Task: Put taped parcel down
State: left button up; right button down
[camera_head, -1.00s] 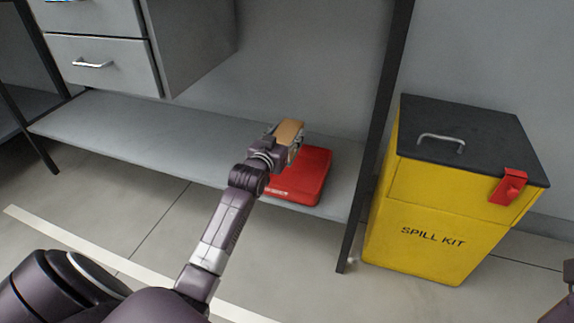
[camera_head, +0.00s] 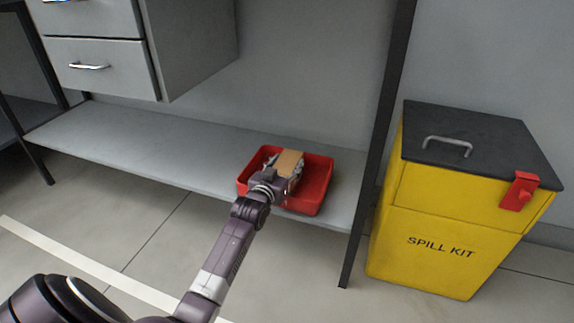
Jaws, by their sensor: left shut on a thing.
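The taped parcel (camera_head: 290,162) is a small tan box held at the end of my left arm. My left gripper (camera_head: 283,173) is shut on it. Parcel and gripper are over or within the red tray (camera_head: 318,187) on the lower shelf. Whether the parcel touches the tray's floor cannot be told, as the gripper hides its lower part. My right gripper does not show.
The tray stands on the grey lower shelf (camera_head: 140,140), near its right end. A dark table leg (camera_head: 376,150) rises right of it. A drawer unit (camera_head: 95,65) hangs above left. A yellow spill kit bin (camera_head: 430,235) stands at the right.

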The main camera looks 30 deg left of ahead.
pick_arm(q)
jog(key=o, duration=1.5)
jog(key=shift+c, duration=0.2)
